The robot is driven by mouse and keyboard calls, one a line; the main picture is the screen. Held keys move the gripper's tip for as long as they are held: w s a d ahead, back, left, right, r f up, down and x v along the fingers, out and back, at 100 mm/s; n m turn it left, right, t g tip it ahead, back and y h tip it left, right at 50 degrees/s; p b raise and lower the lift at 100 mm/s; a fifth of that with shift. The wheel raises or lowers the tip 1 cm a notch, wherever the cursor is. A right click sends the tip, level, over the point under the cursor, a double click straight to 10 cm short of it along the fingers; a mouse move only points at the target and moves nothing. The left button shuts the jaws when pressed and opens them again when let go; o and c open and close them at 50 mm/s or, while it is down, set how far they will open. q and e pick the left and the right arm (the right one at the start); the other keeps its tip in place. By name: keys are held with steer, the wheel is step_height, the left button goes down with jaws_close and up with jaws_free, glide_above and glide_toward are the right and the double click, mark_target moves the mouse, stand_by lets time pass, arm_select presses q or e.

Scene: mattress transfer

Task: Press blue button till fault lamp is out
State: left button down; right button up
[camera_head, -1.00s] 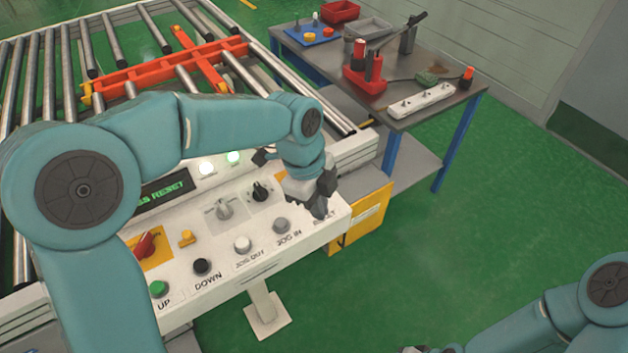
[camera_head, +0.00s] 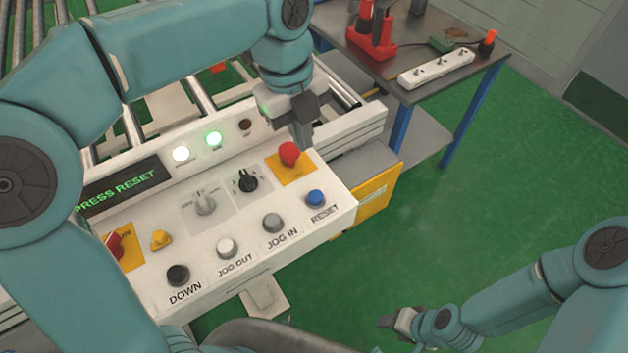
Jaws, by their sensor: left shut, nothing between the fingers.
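The blue button (camera_head: 316,198) stands uncovered at the right end of the white control panel (camera_head: 215,272), above the word RESET. A small dark lamp (camera_head: 246,124) at the right end of the lamp row looks unlit; its label is too small to read, so I cannot tell if it is the fault lamp. A white lamp (camera_head: 181,154) and a green lamp (camera_head: 214,139) are lit. The display (camera_head: 120,187) reads PRESS RESET. My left gripper (camera_head: 305,143) is shut and empty, behind the blue button, close to the red mushroom button (camera_head: 289,153). My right gripper (camera_head: 398,324) hangs low, right of the panel.
Grey, white and black buttons, a yellow button (camera_head: 160,239) and two rotary knobs share the panel. The roller conveyor (camera_head: 200,100) lies behind. A table (camera_head: 420,93) with a power strip (camera_head: 437,69) and red holder stands at the back right. Green floor is clear on the right.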

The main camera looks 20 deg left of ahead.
arm_select(q)
glide_toward(314, 196)
steer(key=f, duration=0.5)
steer(key=shift+d+f, duration=0.4)
steer(key=shift+w+f, duration=0.25)
steer(key=shift+f, duration=0.3)
arm_select(e)
steer(key=shift+a+f, duration=0.15)
steer(key=shift+f, duration=0.1)
arm_select(q)
steer(key=shift+s+r, duration=0.1)
